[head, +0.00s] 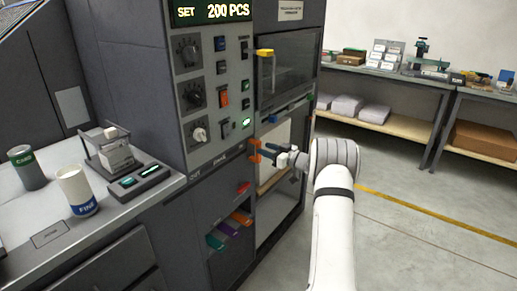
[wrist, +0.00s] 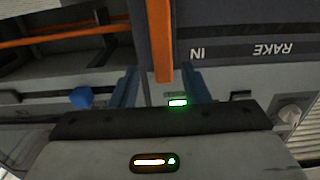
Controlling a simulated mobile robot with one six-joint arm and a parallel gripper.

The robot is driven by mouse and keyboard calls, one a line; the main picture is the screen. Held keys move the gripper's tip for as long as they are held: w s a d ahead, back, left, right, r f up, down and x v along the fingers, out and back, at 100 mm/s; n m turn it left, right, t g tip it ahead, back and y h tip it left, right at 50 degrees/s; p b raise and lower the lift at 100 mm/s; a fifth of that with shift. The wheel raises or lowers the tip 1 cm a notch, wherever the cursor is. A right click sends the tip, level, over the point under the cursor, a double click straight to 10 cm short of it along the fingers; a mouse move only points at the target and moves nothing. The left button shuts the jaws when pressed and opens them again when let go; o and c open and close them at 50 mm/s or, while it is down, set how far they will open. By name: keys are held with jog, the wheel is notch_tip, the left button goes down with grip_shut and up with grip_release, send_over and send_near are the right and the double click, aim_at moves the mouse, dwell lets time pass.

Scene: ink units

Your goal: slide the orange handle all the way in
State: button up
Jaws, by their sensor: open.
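The orange handle (head: 255,145) sticks out from the grey machine front, beside the panel's lower right corner. In the wrist view it is an upright orange bar (wrist: 162,45), beside the upside-down labels "IN" and "RAKE". My gripper (head: 268,152) is at the handle, its two blue fingers pointing at the machine. In the wrist view my gripper (wrist: 160,88) is open, with one finger on each side of the bar and a gap to both. How deep the fingers reach past the handle is hard to tell.
The control panel (head: 216,95) with knobs is left of the handle. A yellow handle (head: 264,53) is above. Coloured trays (head: 228,228) sit below. Cups (head: 76,190) stand on the left counter. The floor (head: 420,230) at right is clear up to the shelves.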

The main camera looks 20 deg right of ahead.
jog(key=v, duration=0.3)
jog(key=shift+s+d, duration=0.15)
jog(key=shift+s, duration=0.1)
notch_tip(320, 180, up, 11)
jog(key=a+m+t+h+p, duration=0.1)
jog(key=a+m+h+p, duration=0.15)
jog(key=h, duration=0.35)
jog(key=s+a+r+m+g+h+p, duration=0.2)
jog(key=s+a+r+m+h, duration=0.1)
jog(key=s+r+h, duration=0.25)
jog(key=s+a+g+p, duration=0.1)
jog(key=s+a+g, duration=0.2)
jog(key=s, duration=1)
jog(key=s+a+m+g+y+p, duration=0.1)
jog(key=s+a+g, duration=0.3)
jog(key=s+a, duration=0.4)
jog(key=s+a+f+g+p, duration=0.1)
jog(key=s+a+g, duration=0.3)
jog(key=s, duration=1.6)
jog(key=shift+a+p, duration=0.7)
jog(key=shift+p, duration=0.15)
jog(key=shift+y, duration=0.25)
